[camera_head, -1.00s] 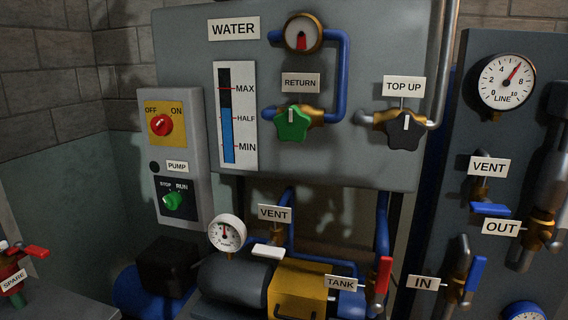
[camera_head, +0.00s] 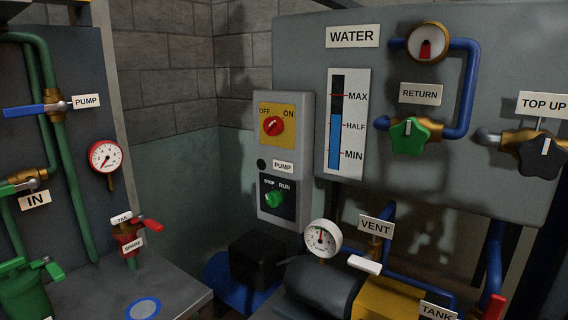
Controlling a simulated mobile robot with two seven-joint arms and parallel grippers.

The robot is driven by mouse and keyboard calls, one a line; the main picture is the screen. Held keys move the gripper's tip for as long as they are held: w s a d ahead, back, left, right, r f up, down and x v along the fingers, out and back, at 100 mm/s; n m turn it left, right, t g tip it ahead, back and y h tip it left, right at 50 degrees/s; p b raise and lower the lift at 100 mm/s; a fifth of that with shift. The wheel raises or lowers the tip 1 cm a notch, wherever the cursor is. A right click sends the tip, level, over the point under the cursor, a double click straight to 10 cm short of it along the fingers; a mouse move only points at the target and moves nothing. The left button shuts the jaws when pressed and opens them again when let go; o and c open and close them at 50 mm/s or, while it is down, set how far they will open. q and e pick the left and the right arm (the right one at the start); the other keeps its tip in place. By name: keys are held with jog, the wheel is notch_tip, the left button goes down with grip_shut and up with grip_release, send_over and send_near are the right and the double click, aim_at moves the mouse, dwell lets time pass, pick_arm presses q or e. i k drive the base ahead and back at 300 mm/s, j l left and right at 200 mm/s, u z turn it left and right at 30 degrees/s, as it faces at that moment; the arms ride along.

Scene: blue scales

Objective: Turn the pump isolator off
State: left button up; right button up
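The pump isolator is a red rotary knob (camera_head: 272,126) on a yellow plate (camera_head: 285,110), with OFF printed at its upper left and ON at its upper right. Lower on the same box is a green knob (camera_head: 273,199) on a dark plate marked STOP and RUN. Neither of my grippers shows in this view.
A grey panel (camera_head: 460,190) to the right carries the WATER level gauge, a green RETURN valve (camera_head: 410,137) and a dark TOP UP valve (camera_head: 541,150). A left panel holds pipes and a blue-handled PUMP valve (camera_head: 38,109).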

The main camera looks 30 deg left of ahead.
aim_at(275, 125)
jog(key=u, duration=0.95)
